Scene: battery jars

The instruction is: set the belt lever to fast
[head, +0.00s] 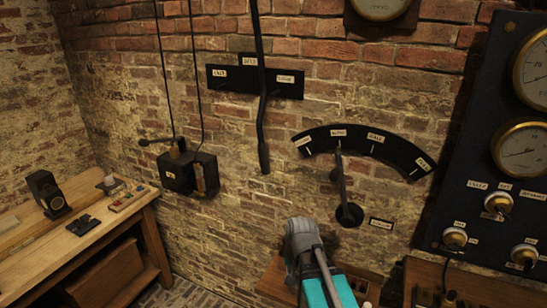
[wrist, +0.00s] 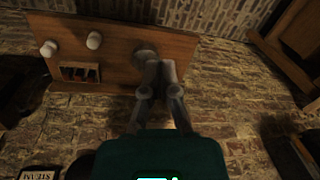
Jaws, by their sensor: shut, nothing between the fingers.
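A long dark lever (head: 261,105) hangs down the brick wall in the head view, with a thicker handle (head: 264,158) at its lower end. It crosses a black plate (head: 232,84) with several small white labels. The left label seems to read fast and the right one loose. The lever crosses between the middle and right labels. My arm's grey and teal end is low in the head view, below and right of the handle and apart from it. My gripper (wrist: 160,68) is shut and empty in the wrist view. The lever is not identifiable there.
A pivoted lever (head: 342,180) points up at a curved black scale (head: 360,140) on the right. A dark gauge panel (head: 480,120) stands further right. A black switch box (head: 188,174) and wooden bench (head: 75,250) are left. The wrist view shows a wooden board (wrist: 115,40) with knobs.

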